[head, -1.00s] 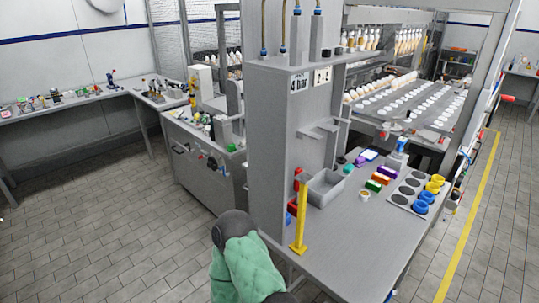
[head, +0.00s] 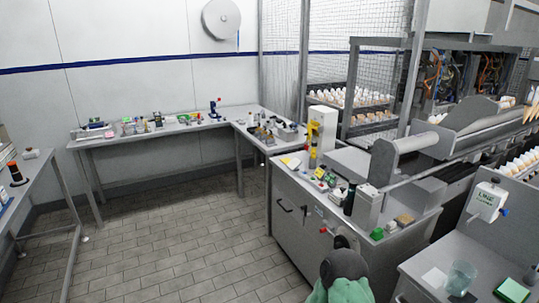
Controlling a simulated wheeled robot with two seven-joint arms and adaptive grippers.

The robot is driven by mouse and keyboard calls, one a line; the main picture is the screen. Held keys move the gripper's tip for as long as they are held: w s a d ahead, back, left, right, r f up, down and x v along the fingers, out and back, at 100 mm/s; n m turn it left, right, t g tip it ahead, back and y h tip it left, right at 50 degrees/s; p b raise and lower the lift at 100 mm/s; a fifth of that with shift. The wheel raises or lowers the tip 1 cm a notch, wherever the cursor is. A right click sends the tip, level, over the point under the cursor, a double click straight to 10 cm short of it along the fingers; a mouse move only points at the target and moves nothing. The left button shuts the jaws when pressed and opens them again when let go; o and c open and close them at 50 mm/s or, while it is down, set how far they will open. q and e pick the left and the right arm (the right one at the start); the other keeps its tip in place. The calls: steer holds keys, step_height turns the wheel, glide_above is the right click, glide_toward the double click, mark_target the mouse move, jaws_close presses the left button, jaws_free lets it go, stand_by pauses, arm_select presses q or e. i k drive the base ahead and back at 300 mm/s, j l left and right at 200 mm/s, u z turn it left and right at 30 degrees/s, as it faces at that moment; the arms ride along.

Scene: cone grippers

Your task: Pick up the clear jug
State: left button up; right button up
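A clear, faintly green-tinted vessel, probably the clear jug (head: 460,278), stands upright on the grey worktop at the lower right of the head view. Whether it has a handle or spout is too small to tell. Neither of my grippers shows. A green padded part with a dark round joint at the bottom of the view looks like one of my arms, left of the vessel and apart from it.
A green pad (head: 512,291) and a pale square (head: 434,279) lie beside the vessel. A grey cabinet (head: 301,222) with cluttered top stands centre right. A long bench (head: 95,140) runs along the back wall. Tiled floor (head: 170,255) is clear on the left.

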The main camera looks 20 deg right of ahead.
mark_target(456, 285)
steer(key=i+l+z, duration=0.2)
steer(key=i+z, duration=0.45)
steer(key=z, duration=0.25)
steer(key=i+z, duration=0.5)
steer(key=i+j+z, duration=0.2)
steer(key=z, duration=0.25)
